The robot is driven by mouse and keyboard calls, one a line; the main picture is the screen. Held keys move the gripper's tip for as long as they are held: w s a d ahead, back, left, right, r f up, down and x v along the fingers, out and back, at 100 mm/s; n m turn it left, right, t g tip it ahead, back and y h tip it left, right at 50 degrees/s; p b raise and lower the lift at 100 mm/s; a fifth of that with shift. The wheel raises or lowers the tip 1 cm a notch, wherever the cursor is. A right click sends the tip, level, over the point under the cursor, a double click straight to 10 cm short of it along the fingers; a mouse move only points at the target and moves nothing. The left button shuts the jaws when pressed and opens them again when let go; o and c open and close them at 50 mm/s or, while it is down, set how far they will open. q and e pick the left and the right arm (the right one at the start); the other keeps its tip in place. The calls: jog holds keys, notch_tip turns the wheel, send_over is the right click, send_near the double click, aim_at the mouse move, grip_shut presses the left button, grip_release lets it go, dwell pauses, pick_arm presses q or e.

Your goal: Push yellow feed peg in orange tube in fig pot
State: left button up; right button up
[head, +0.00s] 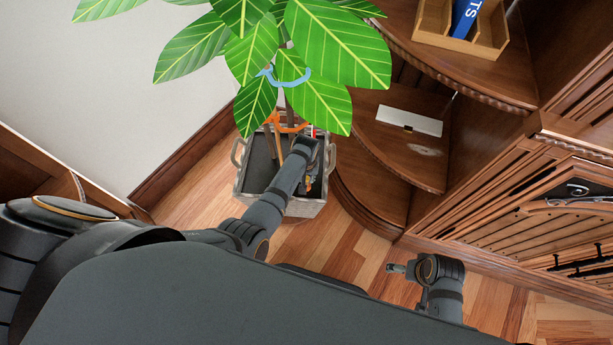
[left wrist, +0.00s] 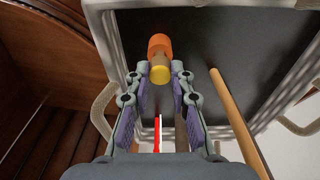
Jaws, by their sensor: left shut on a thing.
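The fig pot (head: 240,187) is a grey planter with side handles and dark soil, standing on the floor under large green leaves. It also shows in the left wrist view (left wrist: 105,62). The orange tube (left wrist: 160,44) stands over the dark soil, with the yellow feed peg (left wrist: 160,74) at its near end. My left gripper (left wrist: 160,76) reaches into the pot, its fingertips closed on the yellow peg. In the head view my left gripper (head: 309,172) is partly hidden by its own wrist. My right arm's end (head: 398,268) is over the floor at lower right; its jaw opening is unclear.
An orange clip (head: 287,127) and a blue clip (head: 285,76) are on the plant. A wooden stake (left wrist: 236,120) rises beside my left gripper. A red and white strip (left wrist: 157,133) shows between the fingers. Curved wooden shelves (head: 385,140) stand close right of the pot.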

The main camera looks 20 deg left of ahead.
pick_arm(q)
jog(key=shift+f+b, duration=0.35)
jog(key=shift+f, duration=0.2)
dwell(0.4)
jog(key=o, duration=0.8)
jog(key=shift+o, duration=0.3)
jog(key=o, duration=0.4)
